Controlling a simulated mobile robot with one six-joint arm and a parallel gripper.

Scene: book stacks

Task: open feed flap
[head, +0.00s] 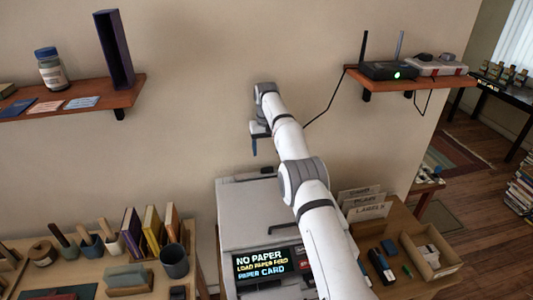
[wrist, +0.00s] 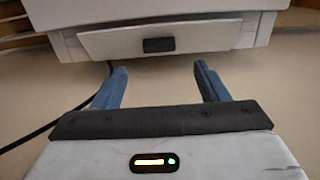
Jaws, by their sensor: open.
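In the wrist view a pale flap (wrist: 110,43) with a small dark handle (wrist: 159,45) is on the printer's face and looks closed. My gripper (wrist: 160,70) is open and empty, its two blue fingers apart and pointing toward the flap, with a visible gap to the handle. In the head view my gripper (head: 255,146) is by the wall above the printer's back; the flap cannot be made out there.
A wall shelf (head: 425,80) with a router (head: 388,70) is at upper right, its black cable (head: 325,108) hanging near my arm. Another shelf (head: 75,102) is at left. Books (head: 152,230) and cups stand left of the printer; label cards (head: 366,206) and a tray (head: 430,252) lie right.

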